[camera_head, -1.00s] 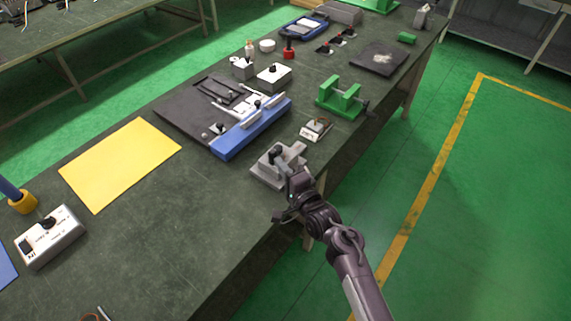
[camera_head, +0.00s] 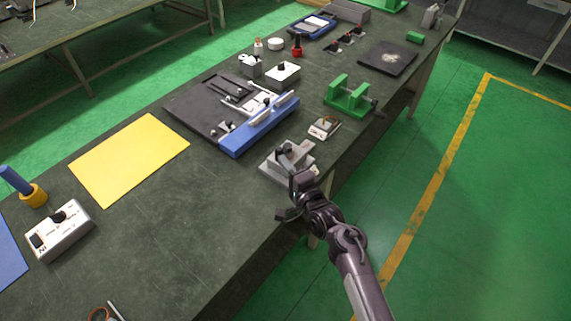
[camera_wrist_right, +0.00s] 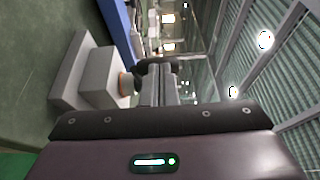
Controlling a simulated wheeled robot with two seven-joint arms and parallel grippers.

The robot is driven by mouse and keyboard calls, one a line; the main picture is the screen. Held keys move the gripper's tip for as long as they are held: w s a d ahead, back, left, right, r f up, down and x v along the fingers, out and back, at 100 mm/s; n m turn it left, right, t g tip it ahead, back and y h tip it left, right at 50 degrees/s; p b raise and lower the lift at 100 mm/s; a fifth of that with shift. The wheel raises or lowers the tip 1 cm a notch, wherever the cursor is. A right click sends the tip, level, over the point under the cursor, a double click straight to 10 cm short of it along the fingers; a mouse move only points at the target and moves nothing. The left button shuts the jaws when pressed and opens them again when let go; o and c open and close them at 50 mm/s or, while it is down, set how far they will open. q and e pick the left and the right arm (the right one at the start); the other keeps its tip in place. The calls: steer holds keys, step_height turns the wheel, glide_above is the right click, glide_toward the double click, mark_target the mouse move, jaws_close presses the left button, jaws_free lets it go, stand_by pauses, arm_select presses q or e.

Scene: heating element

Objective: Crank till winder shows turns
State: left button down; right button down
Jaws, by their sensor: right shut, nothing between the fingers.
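The winder (camera_head: 272,167) is a small grey block device on a flat base near the right edge of the bench. In the right wrist view its pale block (camera_wrist_right: 88,78) stands left of the fingers, with a copper-coloured ring on its side. My right gripper (camera_head: 297,176) is at the winder's front right side. In the right wrist view its fingers (camera_wrist_right: 159,82) are shut together, with a dark part, perhaps the crank knob, beyond their tips. Contact with the crank is hidden. No turn reading is legible. My left gripper is not in view.
A blue-edged fixture (camera_head: 258,126) lies behind the winder. A small white-labelled part (camera_head: 323,128) and a green clamp frame (camera_head: 349,96) stand farther along the edge. A yellow sheet (camera_head: 128,160) and a white switch box (camera_head: 62,232) lie left. The front bench surface is mostly clear.

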steer(key=b+v, duration=0.2)
steer(key=v, duration=0.6)
steer(key=s+d+f+n+g+h, duration=0.15)
steer(key=s+f, duration=0.25)
steer(key=f, duration=0.6)
steer(key=s+d+f+n+g+h+b, duration=0.1)
steer(key=s+d+f+n+g, duration=0.2)
steer(key=f, duration=0.8)
steer(key=s+d+f+n+g+h, duration=0.15)
steer(key=s+f, duration=0.35)
steer(key=f, duration=0.5)
steer(key=s+d+f+n+g+h, duration=0.1)
steer(key=s+d+f+n+g, duration=0.1)
steer(key=s+d+f, duration=0.3)
steer(key=s+d+f+n+g+h+b, duration=0.1)
steer(key=s+d+f, duration=0.4)
steer(key=s, duration=0.9)
steer(key=s+d+f+n+g+h, duration=0.3)
steer(key=s+d+f+n+g, duration=0.2)
steer(key=s+f, duration=0.4)
steer(key=shift+s+f+b, duration=0.35)
steer(key=shift+s, duration=0.4)
